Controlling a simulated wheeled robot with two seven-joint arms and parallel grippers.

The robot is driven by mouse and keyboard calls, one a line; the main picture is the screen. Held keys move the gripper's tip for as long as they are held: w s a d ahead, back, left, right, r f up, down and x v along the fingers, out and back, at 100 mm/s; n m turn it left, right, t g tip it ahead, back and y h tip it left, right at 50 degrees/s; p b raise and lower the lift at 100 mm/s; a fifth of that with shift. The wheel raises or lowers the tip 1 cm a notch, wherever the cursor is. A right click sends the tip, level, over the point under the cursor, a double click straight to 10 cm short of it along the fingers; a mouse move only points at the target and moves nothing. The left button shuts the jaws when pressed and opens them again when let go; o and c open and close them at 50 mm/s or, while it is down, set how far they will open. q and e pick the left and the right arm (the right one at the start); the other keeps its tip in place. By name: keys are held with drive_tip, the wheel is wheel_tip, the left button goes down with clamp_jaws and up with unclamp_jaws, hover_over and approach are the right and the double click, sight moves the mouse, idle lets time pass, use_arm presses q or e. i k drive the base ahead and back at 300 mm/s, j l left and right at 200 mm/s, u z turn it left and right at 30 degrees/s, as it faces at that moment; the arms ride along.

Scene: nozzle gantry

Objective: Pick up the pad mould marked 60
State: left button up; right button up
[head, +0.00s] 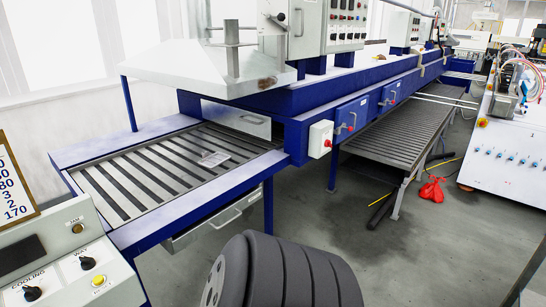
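No pad mould with a readable 60 shows in the head view. A small flat greyish piece (214,158) lies on the slatted bed (150,178) of the blue-framed machine at the left. It is too small for me to read any marking or tell what it is. Neither of my grippers is in view.
A control panel (75,255) with knobs and a number sign (12,185) stand at the left edge. A dark ribbed round shape (290,272) fills the bottom middle; I cannot tell what it is. A red bag (432,189) lies on the floor. Grey floor is open at right.

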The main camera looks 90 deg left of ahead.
sight(210, 162)
drive_tip(key=u, duration=3.25)
drive_tip(key=i+z, duration=0.1)
drive_tip(key=i, duration=0.55)
